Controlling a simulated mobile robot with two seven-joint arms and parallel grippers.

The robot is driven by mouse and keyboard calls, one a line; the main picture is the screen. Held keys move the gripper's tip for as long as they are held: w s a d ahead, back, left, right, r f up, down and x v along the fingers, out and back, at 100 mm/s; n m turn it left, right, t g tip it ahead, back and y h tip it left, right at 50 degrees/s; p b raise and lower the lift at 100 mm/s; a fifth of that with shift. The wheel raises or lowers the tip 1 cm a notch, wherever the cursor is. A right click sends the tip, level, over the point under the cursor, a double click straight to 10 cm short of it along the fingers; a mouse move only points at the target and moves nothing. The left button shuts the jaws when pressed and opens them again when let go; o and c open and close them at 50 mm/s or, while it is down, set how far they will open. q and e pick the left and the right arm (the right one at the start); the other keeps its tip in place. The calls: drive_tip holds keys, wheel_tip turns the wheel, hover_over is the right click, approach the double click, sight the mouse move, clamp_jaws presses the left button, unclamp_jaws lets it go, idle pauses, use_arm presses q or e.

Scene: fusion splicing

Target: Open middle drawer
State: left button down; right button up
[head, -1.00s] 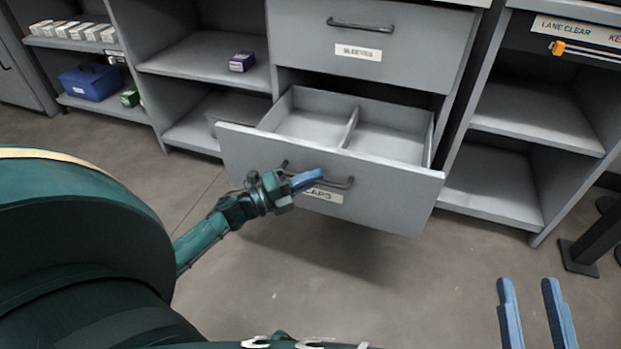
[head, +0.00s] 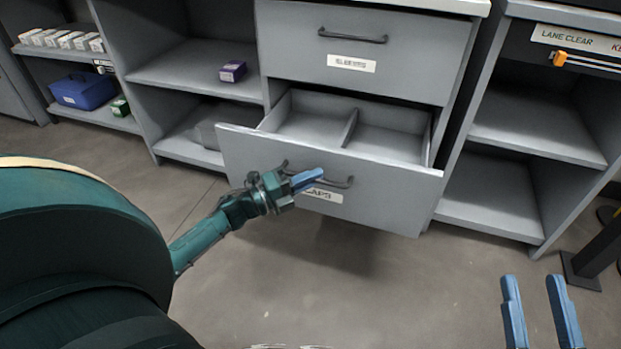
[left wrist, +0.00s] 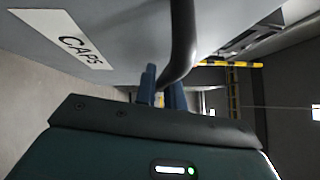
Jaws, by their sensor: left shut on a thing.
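The drawer (head: 392,196) labelled CAPS is pulled well out of its cabinet, and its inside with a divider (head: 349,128) is bare. My left gripper (head: 314,176) is shut on the drawer's dark bar handle (head: 342,183). In the left wrist view the blue fingers (left wrist: 162,88) are at the handle (left wrist: 184,45), with the CAPS label (left wrist: 66,40) beside it. The closed drawer (head: 425,62) above has its own handle (head: 352,37). My right gripper (head: 543,312) is open and empty at the lower right, apart from the furniture.
Shelves at the left hold a purple box (head: 232,71), a blue case (head: 83,89) and a green box (head: 120,106). An empty shelf unit (head: 535,130) stands at the right. The floor (head: 330,290) before the drawer is clear.

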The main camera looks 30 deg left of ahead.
use_arm(q)
drive_tip(key=shift+s, duration=0.1)
drive_tip(key=c, duration=1.5)
unclamp_jaws()
use_arm(e)
drive_tip(key=shift+s+f, duration=0.15)
drive_tip(key=shift+s, duration=0.05)
use_arm(q)
drive_tip(key=shift+s+a, duration=0.1)
drive_tip(key=shift+s, duration=0.1)
drive_tip(key=p+v, duration=0.2)
drive_tip(key=v, duration=1)
drive_tip(key=shift+s+a, duration=0.25)
drive_tip(key=shift+s, duration=0.05)
use_arm(e)
drive_tip(key=shift+s+f+g+h, duration=0.1)
drive_tip(key=shift+f+g+h, duration=0.3)
drive_tip(key=shift+f+h, duration=0.15)
drive_tip(key=shift+d+r, duration=0.1)
drive_tip(key=shift+r, duration=0.05)
